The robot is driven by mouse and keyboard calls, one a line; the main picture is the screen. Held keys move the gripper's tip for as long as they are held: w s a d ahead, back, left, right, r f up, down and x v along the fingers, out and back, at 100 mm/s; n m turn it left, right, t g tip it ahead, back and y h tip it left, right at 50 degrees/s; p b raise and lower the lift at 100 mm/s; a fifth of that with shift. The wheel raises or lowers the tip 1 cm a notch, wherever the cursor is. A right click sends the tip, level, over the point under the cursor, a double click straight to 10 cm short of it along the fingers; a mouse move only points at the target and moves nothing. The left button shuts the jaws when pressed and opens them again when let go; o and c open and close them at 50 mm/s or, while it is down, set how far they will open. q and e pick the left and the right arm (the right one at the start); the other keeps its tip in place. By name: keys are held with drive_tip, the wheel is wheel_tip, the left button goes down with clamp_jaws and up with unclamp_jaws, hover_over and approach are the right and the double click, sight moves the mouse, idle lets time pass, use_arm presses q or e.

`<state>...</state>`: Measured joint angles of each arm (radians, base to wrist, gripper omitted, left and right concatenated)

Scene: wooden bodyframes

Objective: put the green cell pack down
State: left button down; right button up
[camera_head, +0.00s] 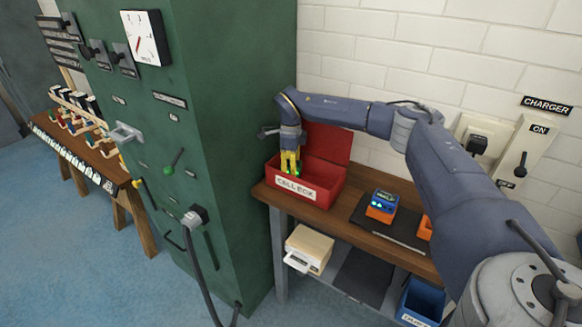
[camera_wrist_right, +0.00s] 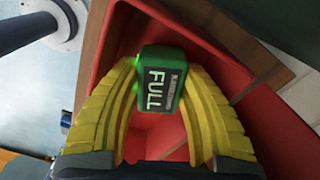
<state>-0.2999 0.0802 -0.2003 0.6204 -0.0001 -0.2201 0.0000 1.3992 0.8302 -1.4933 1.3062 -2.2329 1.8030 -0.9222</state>
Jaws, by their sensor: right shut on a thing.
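My right gripper (camera_head: 290,164) points down at the open red cell box (camera_head: 295,189), its yellow fingertips at the box's opening. In the wrist view the yellow fingers (camera_wrist_right: 158,78) are shut on the green cell pack (camera_wrist_right: 162,88), which is labelled FULL and has green lights. The red inside of the box shows behind the pack. I cannot tell whether the pack touches the box floor. In the head view the pack is mostly hidden, with green glints at the fingertips. My left gripper is not in view.
The box stands on a wooden bench (camera_head: 345,222), its lid (camera_head: 328,142) raised at the back. A blue and orange device (camera_head: 382,206) sits on a dark mat to the right. A tall green cabinet (camera_head: 215,120) is close on the left. A blue bin (camera_head: 420,302) stands below.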

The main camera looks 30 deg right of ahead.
drive_tip(key=o, duration=1.2)
wheel_tip(320, 180, up, 12)
drive_tip(key=shift+r, duration=0.1)
idle(0.3)
